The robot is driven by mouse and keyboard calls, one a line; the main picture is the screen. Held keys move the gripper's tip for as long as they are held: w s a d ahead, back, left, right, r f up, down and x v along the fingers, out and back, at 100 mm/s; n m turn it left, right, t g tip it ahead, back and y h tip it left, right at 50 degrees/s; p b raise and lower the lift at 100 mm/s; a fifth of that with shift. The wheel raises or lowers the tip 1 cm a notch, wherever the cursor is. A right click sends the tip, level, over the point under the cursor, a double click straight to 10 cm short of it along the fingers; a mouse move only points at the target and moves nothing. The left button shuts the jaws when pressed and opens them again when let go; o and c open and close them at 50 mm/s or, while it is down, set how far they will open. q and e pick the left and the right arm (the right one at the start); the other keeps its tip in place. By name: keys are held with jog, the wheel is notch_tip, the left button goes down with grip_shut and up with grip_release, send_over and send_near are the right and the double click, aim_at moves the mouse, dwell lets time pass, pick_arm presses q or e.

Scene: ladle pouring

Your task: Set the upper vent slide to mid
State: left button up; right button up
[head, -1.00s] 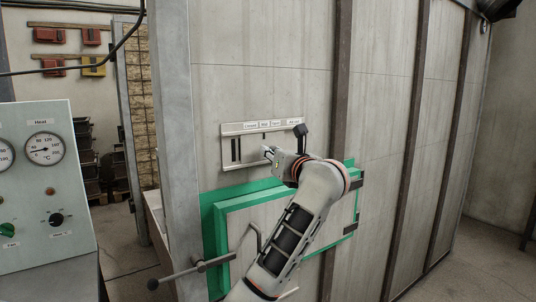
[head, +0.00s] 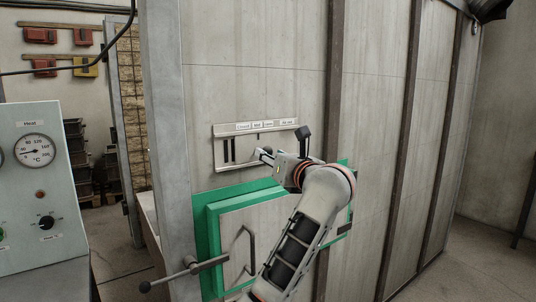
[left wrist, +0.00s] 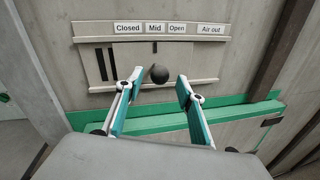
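In the left wrist view, labels above read Closed, Mid (left wrist: 155,28), Open and Air out. A short dark mark (left wrist: 155,47) stands under Mid, just above the knob. Two dark slots (left wrist: 105,64) show at the left of the plate. My left gripper (left wrist: 160,79) is open, its teal-lined fingers on either side of the knob, apparently not touching it. In the head view, the gripper (head: 265,154) hides the knob. My right gripper is out of view.
A green-framed door (head: 210,225) with a bent handle (head: 247,245) and a side lever (head: 185,273) lies below the vent. A control cabinet (head: 40,200) with a gauge stands at left. Dark vertical posts (head: 333,80) cross the wall.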

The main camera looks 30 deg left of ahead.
pick_arm(q)
jog(key=v, duration=0.8)
jog(key=shift+s+d, duration=0.25)
jog(key=shift+d, duration=0.05)
